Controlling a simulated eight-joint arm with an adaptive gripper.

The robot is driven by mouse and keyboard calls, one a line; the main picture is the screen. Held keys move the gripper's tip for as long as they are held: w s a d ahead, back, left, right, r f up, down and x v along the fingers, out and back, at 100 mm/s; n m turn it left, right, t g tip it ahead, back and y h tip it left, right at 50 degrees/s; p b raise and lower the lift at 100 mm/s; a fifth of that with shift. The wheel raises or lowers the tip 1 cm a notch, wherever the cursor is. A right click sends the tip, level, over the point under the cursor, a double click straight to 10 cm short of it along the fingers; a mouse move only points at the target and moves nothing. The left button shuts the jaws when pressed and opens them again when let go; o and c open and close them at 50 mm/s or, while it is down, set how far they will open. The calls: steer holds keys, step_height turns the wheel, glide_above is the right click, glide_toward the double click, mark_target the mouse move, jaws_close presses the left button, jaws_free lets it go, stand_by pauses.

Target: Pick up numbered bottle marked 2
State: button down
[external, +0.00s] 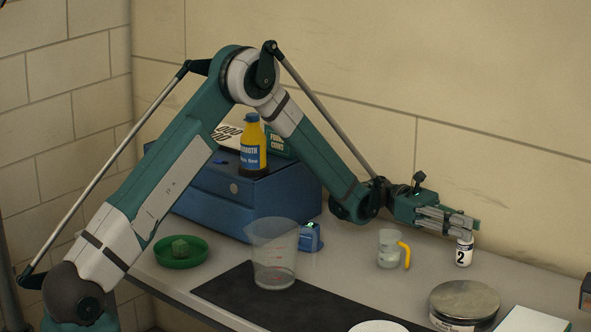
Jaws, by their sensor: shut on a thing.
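The numbered bottle marked 2 (463,254) is small and white with a black band bearing a white 2. It is upright near the wall, at the right of the external view. My gripper (462,231) is at the bottle's top, with its fingers shut on it from the left. The fingers hide the bottle's upper end. I cannot tell whether its base touches the table.
In front are a round metal-lidded tin (464,300) and a white box (532,320). A clear measuring jug (274,255) stands on a dark mat (330,308). A blue case (225,195) carries a yellow bottle (252,150).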

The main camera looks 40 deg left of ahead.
steer(key=shift+r+p, duration=0.65)
steer(key=shift+r, duration=4.3)
steer(key=shift+w+d, duration=0.1)
steer(key=shift+d, duration=0.05)
